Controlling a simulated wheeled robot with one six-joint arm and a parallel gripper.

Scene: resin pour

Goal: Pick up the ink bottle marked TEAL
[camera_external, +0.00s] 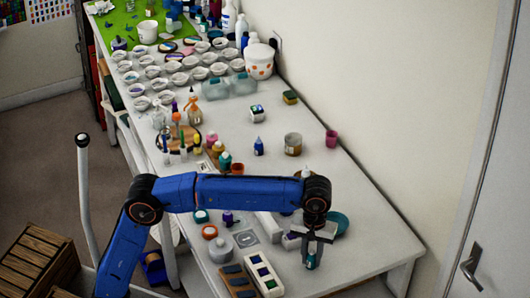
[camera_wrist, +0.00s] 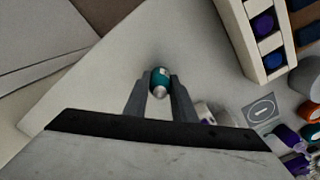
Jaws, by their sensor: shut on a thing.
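My gripper (camera_external: 312,252) points down over the near end of the white table. In the wrist view its two fingers (camera_wrist: 159,92) are shut on a small teal bottle (camera_wrist: 159,76) with a pale, silvery tip. The bottle also shows just below the fingers in the external view (camera_external: 311,263). Its label cannot be read. I cannot tell whether its base touches the table.
Left of my gripper stand a white tray with dark wells (camera_external: 263,274), a brown block (camera_external: 238,280) and a grey rounded jar (camera_external: 221,251). A teal bowl (camera_external: 338,223) is close behind on the right. Bare tabletop (camera_external: 370,262) lies to the right.

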